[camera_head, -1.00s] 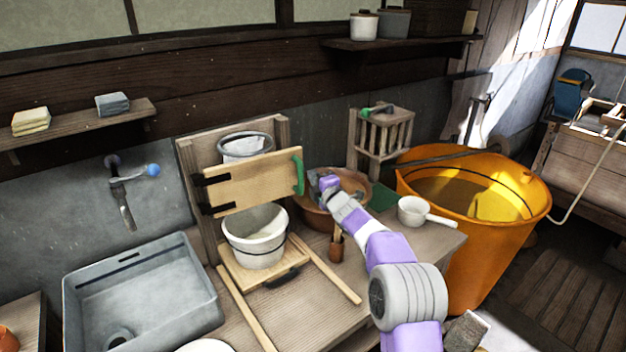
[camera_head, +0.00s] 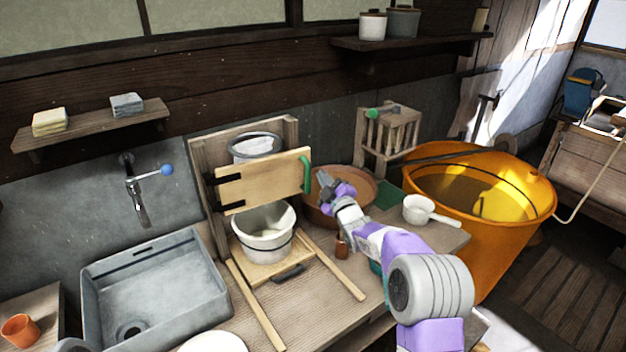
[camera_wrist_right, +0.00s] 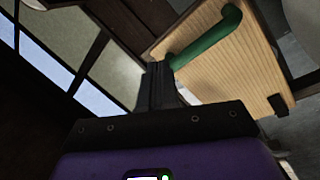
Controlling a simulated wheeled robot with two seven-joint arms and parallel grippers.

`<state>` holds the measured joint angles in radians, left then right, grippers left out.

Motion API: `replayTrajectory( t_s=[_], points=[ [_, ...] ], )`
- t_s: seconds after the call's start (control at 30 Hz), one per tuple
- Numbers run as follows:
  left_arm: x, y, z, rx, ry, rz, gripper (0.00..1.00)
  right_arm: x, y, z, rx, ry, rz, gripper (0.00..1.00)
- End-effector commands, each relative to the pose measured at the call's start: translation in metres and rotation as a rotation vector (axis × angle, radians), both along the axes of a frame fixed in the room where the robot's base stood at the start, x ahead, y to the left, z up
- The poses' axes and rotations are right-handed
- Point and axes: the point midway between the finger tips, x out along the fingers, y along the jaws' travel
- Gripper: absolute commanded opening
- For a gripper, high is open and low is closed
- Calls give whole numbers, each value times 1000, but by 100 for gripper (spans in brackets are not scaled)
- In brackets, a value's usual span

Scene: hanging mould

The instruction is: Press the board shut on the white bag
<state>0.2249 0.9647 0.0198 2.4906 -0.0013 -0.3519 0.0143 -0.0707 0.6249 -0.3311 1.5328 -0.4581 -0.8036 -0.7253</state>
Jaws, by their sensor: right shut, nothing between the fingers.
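The wooden board (camera_head: 262,181) hangs on black hinges at its left edge in the head view, with a green handle (camera_head: 306,173) at its right end. The white bag (camera_head: 256,148) shows behind the board's top edge, inside a grey ring; the rest is hidden by the board. My right gripper (camera_head: 323,180) is shut and empty, just right of the green handle. In the right wrist view the board (camera_wrist_right: 225,65) and its green handle (camera_wrist_right: 207,42) lie just beyond the dark fingers; I cannot tell whether they touch. My left gripper is not in view.
A white bucket (camera_head: 263,240) stands on a wooden slide below the board. A brown bowl (camera_head: 350,213) sits behind my right gripper. A white ladle (camera_head: 420,209) and a large orange tub (camera_head: 520,196) are to the right, a grey sink (camera_head: 205,290) to the left.

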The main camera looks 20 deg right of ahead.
Motion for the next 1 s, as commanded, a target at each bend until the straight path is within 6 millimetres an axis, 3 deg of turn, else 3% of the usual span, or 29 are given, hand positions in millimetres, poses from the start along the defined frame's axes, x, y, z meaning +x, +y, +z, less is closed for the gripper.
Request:
replayTrajectory(
  t_s=[0.03,0.2,0.4,0.6,0.7,0.87,1.0],
  points=[
    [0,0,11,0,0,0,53,-4,22,7,116,-2,1,0],
    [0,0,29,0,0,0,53,-24,65,9,480,-3,-69,0],
    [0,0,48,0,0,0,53,-64,94,-8,797,15,-226,0],
    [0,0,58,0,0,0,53,-98,101,-25,939,20,-361,0],
    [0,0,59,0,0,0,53,-105,101,-29,961,19,-391,0],
    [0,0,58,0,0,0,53,-96,95,-31,968,17,-401,0],
    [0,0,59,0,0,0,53,-73,85,-31,967,14,-401,0]
  ],
)
